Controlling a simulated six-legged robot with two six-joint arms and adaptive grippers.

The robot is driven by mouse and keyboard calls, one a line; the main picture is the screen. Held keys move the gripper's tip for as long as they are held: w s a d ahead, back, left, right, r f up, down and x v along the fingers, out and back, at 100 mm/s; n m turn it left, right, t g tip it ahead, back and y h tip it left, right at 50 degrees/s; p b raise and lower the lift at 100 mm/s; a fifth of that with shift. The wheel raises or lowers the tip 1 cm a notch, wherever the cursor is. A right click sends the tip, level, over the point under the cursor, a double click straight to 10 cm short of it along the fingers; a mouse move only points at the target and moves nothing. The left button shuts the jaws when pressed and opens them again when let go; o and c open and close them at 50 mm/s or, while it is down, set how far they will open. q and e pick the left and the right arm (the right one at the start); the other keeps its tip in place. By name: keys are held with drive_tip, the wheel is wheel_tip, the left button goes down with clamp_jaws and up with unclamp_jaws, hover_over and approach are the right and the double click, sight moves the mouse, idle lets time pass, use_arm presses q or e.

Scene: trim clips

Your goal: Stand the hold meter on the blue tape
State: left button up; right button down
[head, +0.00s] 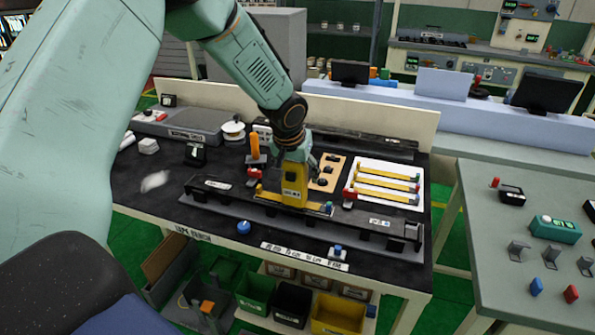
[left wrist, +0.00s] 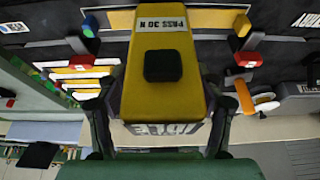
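The yellow hold meter (head: 294,187), a boxy device with a dark button, is over the grey fixture on the black bench. In the left wrist view the meter (left wrist: 163,85) fills the middle, its label reading "PASS 30 N". My left gripper (head: 295,160) comes down from above and is shut on the meter, with its dark fingers on both sides. The meter's lower end overlaps a yellow trim strip (head: 320,208) in the fixture; I cannot tell whether they touch. I cannot make out blue tape in either view. My right gripper is not in view.
The long grey fixture (head: 225,203) runs along the bench. A white tray (head: 372,172) with several yellow strips lies to the right, and a wooden block (head: 323,178) stands behind. A blue knob (head: 243,228) is near the front edge. Bins (head: 255,289) sit below.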

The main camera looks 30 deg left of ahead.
use_arm(q)
drive_tip(key=shift+o, duration=0.7)
drive_tip(key=shift+a+f, duration=0.15)
drive_tip(key=shift+a, duration=0.2)
drive_tip(key=shift+s+d+r, duration=0.1)
drive_tip(key=shift+d+r, duration=0.25)
drive_tip(key=shift+r, duration=0.1)
drive_tip(key=v, duration=1)
drive_tip(key=shift+s+a+r, duration=0.1)
drive_tip(key=shift+s+r, duration=0.1)
drive_tip(key=shift+s, duration=0.05)
drive_tip(key=shift+s+a+r, duration=0.1)
drive_tip(key=shift+a+r, duration=0.1)
drive_tip(key=shift+r, duration=0.05)
drive_tip(key=x, duration=1.1)
drive_tip(key=shift+d+f, duration=0.25)
drive_tip(key=shift+f, duration=0.05)
drive_tip(key=shift+w+a+f, duration=0.1)
drive_tip(key=shift+w+f, duration=0.05)
drive_tip(key=shift+w, duration=0.1)
drive_tip(key=shift+a, duration=0.2)
